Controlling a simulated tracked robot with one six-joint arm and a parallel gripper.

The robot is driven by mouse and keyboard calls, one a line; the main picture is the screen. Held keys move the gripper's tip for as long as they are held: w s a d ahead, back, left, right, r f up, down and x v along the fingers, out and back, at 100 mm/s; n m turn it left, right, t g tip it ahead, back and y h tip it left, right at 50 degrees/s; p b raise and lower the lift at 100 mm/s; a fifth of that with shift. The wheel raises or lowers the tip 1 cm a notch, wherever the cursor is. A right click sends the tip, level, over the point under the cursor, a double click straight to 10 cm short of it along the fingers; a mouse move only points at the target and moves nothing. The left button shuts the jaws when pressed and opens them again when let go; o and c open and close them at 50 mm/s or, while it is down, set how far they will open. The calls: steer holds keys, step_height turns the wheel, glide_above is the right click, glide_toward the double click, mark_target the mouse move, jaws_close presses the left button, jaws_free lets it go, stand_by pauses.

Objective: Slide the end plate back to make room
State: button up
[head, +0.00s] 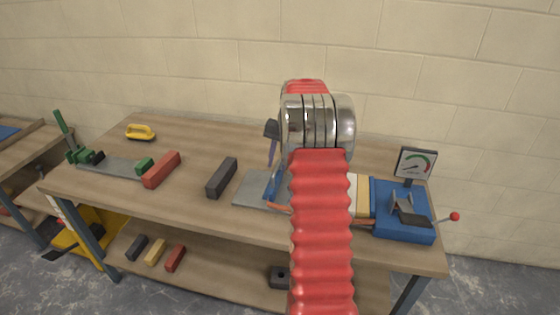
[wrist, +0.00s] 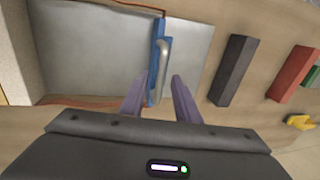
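The end plate is a thin upright blue plate (wrist: 155,68) with a silver bar handle (wrist: 163,60) on its face, on a grey metal bed (wrist: 95,50) in the wrist view. In the head view the blue plate (head: 274,186) is partly hidden behind my arm. My gripper (wrist: 156,78) is open, one purple finger on each side of the plate and handle in the picture. Whether the fingers touch either one I cannot tell. In the head view only one purple finger of my gripper (head: 272,152) shows clearly.
A blue block (head: 405,228) with a red-knobbed lever and a gauge (head: 415,164) stands right, beside a cream block (head: 352,196). Left of the bed are a dark bar (head: 222,177), a red bar (head: 161,169), a green clamp (head: 90,157) and a yellow-handled tool (head: 140,132).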

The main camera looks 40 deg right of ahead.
steer(key=shift+r, duration=0.15)
step_height(320, 180, up, 13)
steer(key=s+d, duration=0.1)
steer(key=s, duration=0.1)
steer(key=shift+s+d, duration=0.15)
steer(key=shift+d, duration=0.1)
steer(key=shift+r, duration=0.1)
stand_by(0.6)
